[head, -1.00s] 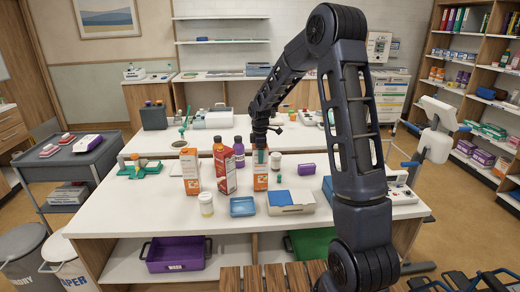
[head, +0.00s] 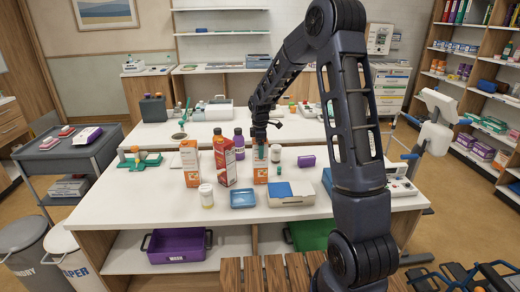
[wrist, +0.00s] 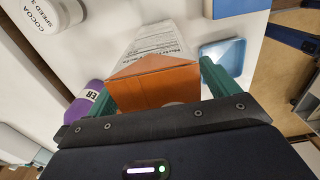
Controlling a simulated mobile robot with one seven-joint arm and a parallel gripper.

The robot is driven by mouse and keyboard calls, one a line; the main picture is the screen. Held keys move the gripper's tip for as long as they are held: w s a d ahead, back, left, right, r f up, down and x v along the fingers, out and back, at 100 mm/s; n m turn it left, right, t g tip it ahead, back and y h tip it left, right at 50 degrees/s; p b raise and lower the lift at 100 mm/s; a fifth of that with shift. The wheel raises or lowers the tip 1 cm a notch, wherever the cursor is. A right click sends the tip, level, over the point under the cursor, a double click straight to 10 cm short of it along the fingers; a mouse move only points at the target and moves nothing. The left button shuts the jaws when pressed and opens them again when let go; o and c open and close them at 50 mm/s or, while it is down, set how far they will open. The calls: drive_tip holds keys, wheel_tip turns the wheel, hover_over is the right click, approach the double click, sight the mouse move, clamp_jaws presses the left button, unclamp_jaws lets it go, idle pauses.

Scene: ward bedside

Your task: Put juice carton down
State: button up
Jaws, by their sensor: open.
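An orange-and-white carton (head: 260,169) stands upright on the white table, directly under my gripper (head: 260,148). In the wrist view the orange top of this carton (wrist: 155,85) lies between the two green fingers of my gripper (wrist: 160,92). The jaws are open around its top; whether a finger still touches it I cannot tell. A second orange-and-white carton (head: 189,163) and a red carton (head: 225,162) stand to its left. Which label says juice is too small to read.
A purple bottle (head: 239,145) stands close behind the cartons. The table's left front is clear.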

wheel_tip(320, 180, up, 12)
drive_tip(key=shift+f, duration=0.25)
drive_tip(key=shift+s+d+r, duration=0.1)
drive_tip(key=shift+r, duration=0.3)
drive_tip(key=s+d+r+m+t, duration=0.1)
drive_tip(key=s+d+r+m, duration=0.45)
drive_tip(key=s, duration=0.35)
drive_tip(key=s+d+r+m+t, duration=0.1)
drive_tip(key=s+d+r+m, duration=0.3)
drive_tip(key=s+d+r, duration=0.4)
drive_tip(key=s+d+f+m+t, duration=0.1)
drive_tip(key=s+m, duration=0.3)
drive_tip(key=s, duration=0.6)
drive_tip(key=s+d+f+m+t, duration=0.1)
drive_tip(key=s+d+f+m, duration=0.2)
drive_tip(key=s, duration=0.7)
drive_tip(key=shift+d+m+t, duration=0.3)
drive_tip(key=shift+d+m, duration=0.4)
drive_tip(key=shift+m, duration=0.05)
